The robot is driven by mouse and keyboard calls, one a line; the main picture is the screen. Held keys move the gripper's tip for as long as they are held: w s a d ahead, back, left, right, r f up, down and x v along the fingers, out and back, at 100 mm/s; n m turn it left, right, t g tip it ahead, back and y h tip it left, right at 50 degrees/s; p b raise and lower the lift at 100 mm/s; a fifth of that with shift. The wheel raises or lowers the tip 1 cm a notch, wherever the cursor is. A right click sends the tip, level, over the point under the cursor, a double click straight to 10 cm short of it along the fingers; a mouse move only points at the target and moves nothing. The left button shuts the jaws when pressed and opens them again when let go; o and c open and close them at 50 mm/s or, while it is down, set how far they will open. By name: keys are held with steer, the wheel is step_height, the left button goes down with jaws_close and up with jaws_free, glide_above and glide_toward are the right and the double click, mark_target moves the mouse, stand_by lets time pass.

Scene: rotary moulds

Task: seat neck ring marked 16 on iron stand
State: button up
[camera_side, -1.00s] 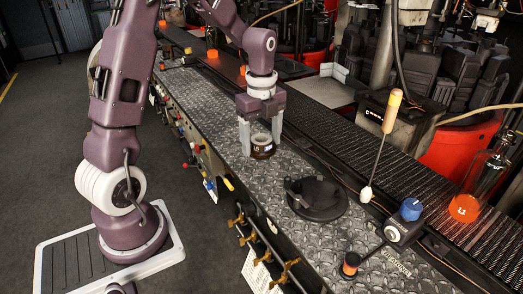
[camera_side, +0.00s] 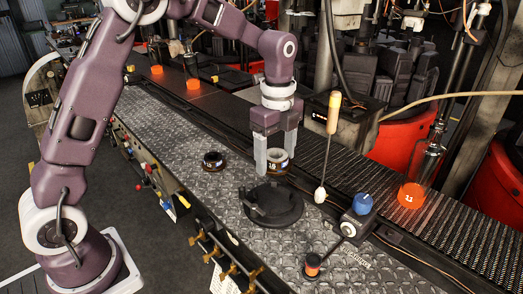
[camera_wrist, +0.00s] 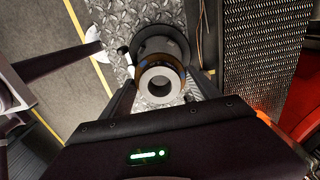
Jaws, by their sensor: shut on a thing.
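A neck ring (camera_side: 277,166), pale metal above a dark band, is held upright between the fingers of my gripper (camera_side: 275,161). The white number on its band is too small to read surely. In the wrist view the ring (camera_wrist: 143,84) shows from above, with a dark round hole. The black iron stand (camera_side: 272,207), a round base with a raised arm, stands on the deck just in front of my gripper in the side view. The ring looks raised above the deck beside the stand; its exact height is unclear. The stand (camera_wrist: 160,38) shows partly behind the ring in the wrist view.
Another dark ring (camera_side: 213,162) sits on the tread-plate deck (camera_side: 165,125) to the left. A swab stick (camera_side: 327,140), a blue knob (camera_side: 362,203) and an orange-tipped lever (camera_side: 312,264) stand at right. A conveyor (camera_side: 400,185) runs behind, with a glass bottle (camera_side: 422,170).

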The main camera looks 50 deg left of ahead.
mark_target(275, 165)
steer(key=shift+f, duration=4.05)
steer(key=shift+f, duration=1.05)
steer(key=o, duration=1.8)
steer(key=shift+c, duration=0.2)
steer(key=shift+o, duration=0.3)
steer(key=shift+s, duration=0.1)
step_height(275, 165, up, 7)
steer(key=shift+r, duration=0.1)
